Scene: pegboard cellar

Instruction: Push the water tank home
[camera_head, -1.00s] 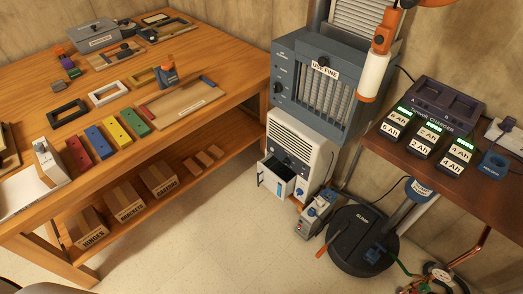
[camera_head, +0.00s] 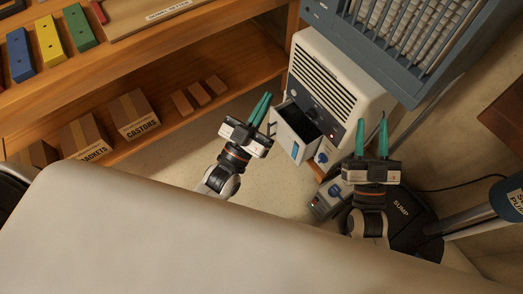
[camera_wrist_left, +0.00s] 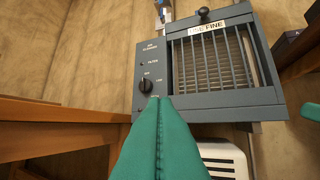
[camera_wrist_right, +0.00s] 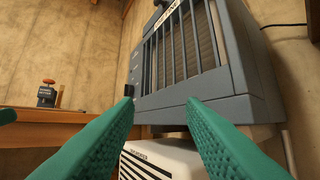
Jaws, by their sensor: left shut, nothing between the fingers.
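My right gripper (camera_head: 372,122) is open and empty, to the right of the dehumidifier. The wrist views show only the dehumidifier's upper part, in the left (camera_wrist_left: 222,158) and right (camera_wrist_right: 160,162); the tank is not visible there.
A grey-blue air cleaner (camera_head: 400,45) sits above the dehumidifier. A wooden workbench (camera_head: 235,85) with cartons on its lower shelf is at the left. A small grey device (camera_head: 326,203) and a black sump unit (camera_head: 405,215) stand at the right. Some floor lies open before the tank.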

